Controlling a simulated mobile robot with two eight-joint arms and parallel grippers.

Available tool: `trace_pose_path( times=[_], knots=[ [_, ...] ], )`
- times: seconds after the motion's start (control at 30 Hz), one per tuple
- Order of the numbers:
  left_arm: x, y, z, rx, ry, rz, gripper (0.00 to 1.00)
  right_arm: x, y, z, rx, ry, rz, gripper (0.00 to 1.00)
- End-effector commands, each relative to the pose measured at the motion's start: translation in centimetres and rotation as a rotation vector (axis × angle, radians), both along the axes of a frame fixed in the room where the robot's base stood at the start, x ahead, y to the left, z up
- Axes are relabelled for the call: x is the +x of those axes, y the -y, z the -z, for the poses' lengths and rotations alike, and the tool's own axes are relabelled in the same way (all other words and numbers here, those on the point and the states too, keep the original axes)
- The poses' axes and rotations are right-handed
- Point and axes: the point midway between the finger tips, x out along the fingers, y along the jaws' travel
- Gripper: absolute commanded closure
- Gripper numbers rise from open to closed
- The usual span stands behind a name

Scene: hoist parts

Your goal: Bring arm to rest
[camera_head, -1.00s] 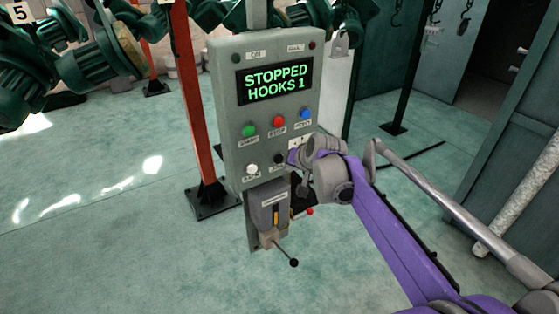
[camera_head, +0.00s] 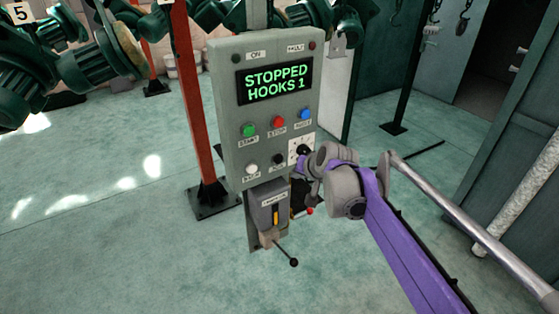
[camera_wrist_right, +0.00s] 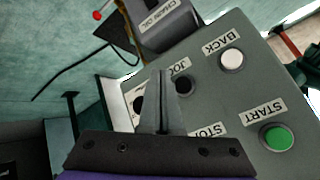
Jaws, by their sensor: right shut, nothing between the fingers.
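My right gripper (camera_head: 306,182) is at the lower right side of the grey control panel (camera_head: 229,110), just in front of it. In the right wrist view its fingers (camera_wrist_right: 162,100) are shut together with nothing between them. The purple right arm comes in from the lower right. The panel's screen (camera_head: 275,82) reads "STOPPED HOOKS 1". My left gripper is not in view.
The panel has green (camera_head: 249,130), red (camera_head: 278,122) and blue (camera_head: 304,115) buttons, a white button (camera_head: 251,169) and a black knob (camera_head: 303,151). A lever box (camera_head: 268,208) with a black-tipped lever hangs below. An orange post (camera_head: 193,100) stands left. Floor on the left is clear.

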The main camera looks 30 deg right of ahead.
Motion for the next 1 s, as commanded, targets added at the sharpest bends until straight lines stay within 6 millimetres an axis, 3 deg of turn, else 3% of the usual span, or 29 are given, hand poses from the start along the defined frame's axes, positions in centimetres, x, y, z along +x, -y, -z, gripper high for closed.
trace_pose_path(
  times=[0.43, 0.57, 0.67, 0.8, 1.0],
  knots=[
    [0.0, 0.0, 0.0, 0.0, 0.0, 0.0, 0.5, -0.1, -0.2, 0.0, -0.001, -0.002, -0.003, 1.0],
    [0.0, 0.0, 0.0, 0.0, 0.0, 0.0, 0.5, -2.0, -2.5, 0.7, -0.028, -0.025, -0.052, 1.0],
    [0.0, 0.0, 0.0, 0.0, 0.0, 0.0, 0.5, -5.6, -6.1, 2.2, -0.08, -0.069, -0.138, 1.0],
    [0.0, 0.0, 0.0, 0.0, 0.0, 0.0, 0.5, -12.6, -11.1, 5.6, -0.184, -0.144, -0.291, 1.0],
    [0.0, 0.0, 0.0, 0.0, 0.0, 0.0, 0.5, -21.0, -14.6, 10.7, -0.317, -0.224, -0.464, 1.0]
  ],
)
